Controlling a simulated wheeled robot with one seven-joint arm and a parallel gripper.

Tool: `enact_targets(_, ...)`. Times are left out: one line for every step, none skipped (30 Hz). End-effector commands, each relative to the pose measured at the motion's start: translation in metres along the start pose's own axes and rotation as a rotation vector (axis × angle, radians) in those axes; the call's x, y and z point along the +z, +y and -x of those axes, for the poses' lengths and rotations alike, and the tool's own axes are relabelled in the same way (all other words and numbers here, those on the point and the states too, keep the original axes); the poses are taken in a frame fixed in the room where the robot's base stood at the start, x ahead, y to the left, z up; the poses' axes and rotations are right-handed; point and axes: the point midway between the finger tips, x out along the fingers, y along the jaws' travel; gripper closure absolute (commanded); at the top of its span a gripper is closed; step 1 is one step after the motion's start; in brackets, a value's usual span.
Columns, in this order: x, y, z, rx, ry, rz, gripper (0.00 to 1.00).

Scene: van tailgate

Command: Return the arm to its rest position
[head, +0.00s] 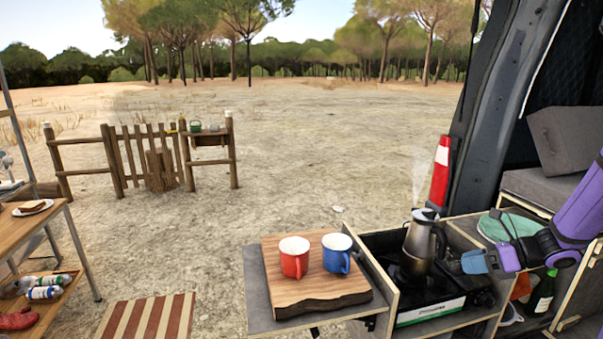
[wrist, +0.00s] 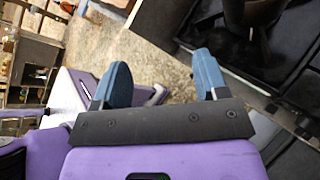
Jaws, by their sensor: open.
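My purple arm (head: 582,212) reaches in from the right edge in the head view. My gripper (head: 486,261) hangs over the right part of the tailgate kitchen, to the right of the steaming moka pot (head: 424,241) and apart from it in the picture. In the wrist view the two blue fingers of my gripper (wrist: 162,82) stand wide apart with nothing between them. The gripper is open and empty.
A red mug (head: 294,260) and a blue mug (head: 337,257) stand on a wooden board (head: 318,290). The pot is on a stove (head: 430,309). A green bottle (head: 541,294) stands below the arm. The van pillar (head: 497,100) rises behind.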

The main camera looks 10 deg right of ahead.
Motion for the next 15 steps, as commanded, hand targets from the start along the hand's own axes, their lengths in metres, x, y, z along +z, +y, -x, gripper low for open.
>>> enact_targets(0.012, 0.014, -0.004, 0.017, 0.052, 0.081, 0.33)
enact_targets(0.017, 0.022, -0.006, 0.028, 0.083, 0.129, 0.33)
enact_targets(0.024, 0.032, -0.008, 0.042, 0.123, 0.193, 0.33)
enact_targets(0.029, 0.04, -0.01, 0.053, 0.152, 0.24, 0.33)
enact_targets(0.033, 0.048, -0.011, 0.065, 0.181, 0.29, 0.33)
enact_targets(0.039, 0.058, -0.013, 0.081, 0.218, 0.354, 0.33)
enact_targets(0.044, 0.066, -0.015, 0.093, 0.246, 0.402, 0.33)
enact_targets(0.048, 0.074, -0.016, 0.105, 0.273, 0.451, 0.33)
enact_targets(0.053, 0.085, -0.017, 0.12, 0.309, 0.515, 0.33)
enact_targets(0.057, 0.093, -0.017, 0.132, 0.336, 0.565, 0.33)
enact_targets(0.06, 0.101, -0.018, 0.144, 0.362, 0.613, 0.33)
enact_targets(0.065, 0.112, -0.019, 0.161, 0.395, 0.679, 0.33)
enact_targets(0.068, 0.119, -0.019, 0.174, 0.42, 0.727, 0.33)
enact_targets(0.071, 0.127, -0.019, 0.187, 0.445, 0.777, 0.33)
enact_targets(0.075, 0.138, -0.019, 0.204, 0.477, 0.842, 0.33)
